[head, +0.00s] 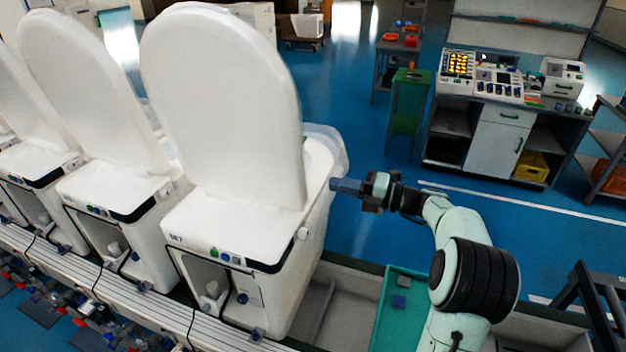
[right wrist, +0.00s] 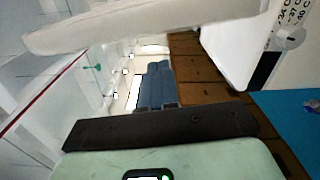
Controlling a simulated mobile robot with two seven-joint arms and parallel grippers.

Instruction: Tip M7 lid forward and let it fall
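The M7 lid (head: 222,105) is a large white oval panel. It stands upright on the nearest white toilet unit (head: 236,232) in the head view. My right gripper (head: 347,186) is to the right of the lid's lower part, beside the bowl rim (head: 322,150), with a visible gap to the lid. Its blue fingers (right wrist: 153,85) lie side by side in the right wrist view, shut with nothing between them. A pale curved edge crosses the top of that view; I cannot tell which part it is. My left gripper is out of view.
Another toilet unit (head: 121,204) with a raised lid (head: 92,85) stands close on the left. A green tray (head: 392,310) lies below my right arm. A workbench (head: 497,140) stands at the back right. Blue floor is open behind the gripper.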

